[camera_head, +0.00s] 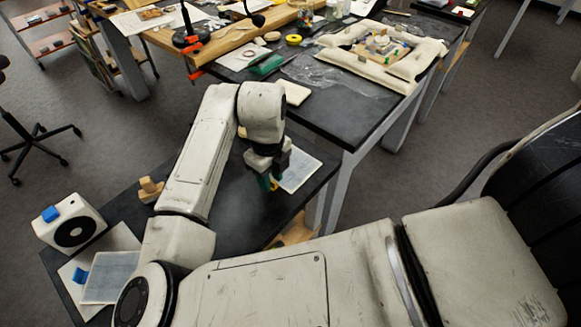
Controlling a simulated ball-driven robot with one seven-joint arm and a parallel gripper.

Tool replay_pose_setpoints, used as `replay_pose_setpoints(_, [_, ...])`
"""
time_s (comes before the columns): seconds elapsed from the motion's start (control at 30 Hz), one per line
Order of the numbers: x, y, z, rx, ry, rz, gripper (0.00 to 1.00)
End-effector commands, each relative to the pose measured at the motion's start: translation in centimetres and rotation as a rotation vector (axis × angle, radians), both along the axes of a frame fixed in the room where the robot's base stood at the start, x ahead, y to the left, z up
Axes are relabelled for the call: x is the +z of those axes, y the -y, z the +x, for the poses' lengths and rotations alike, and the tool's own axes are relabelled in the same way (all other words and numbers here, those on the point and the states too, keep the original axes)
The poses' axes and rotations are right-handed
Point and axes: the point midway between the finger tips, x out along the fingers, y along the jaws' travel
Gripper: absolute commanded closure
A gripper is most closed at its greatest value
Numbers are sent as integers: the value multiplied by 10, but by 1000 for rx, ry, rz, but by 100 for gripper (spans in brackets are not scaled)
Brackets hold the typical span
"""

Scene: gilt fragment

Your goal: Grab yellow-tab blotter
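A pale blue-grey blotter sheet (301,172) lies on the dark low table, to the right of my gripper and partly hidden behind it. A small yellow piece (274,184), which looks like its tab, shows right at the fingertips. A second pale blotter (112,278) with a blue tab (81,275) lies at the lower left.
A white box with a dark round face (73,227) stands at the low table's left end. A wooden block piece (150,189) sits left of my arm. The taller bench (345,113) behind holds a padded cream frame (400,70), a green object (267,66) and a cream block (294,92).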

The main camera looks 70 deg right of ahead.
Motion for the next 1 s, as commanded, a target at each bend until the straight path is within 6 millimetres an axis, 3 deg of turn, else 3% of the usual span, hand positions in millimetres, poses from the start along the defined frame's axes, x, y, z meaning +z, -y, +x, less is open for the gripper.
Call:
replay_pose_setpoints(0.13, [0,0,0,0,0,0,67])
replay_pose_setpoints(0.5, [0,0,0,1,0,0,100])
replay_pose_setpoints(1.0, [1,0,0,1,0,0,100])
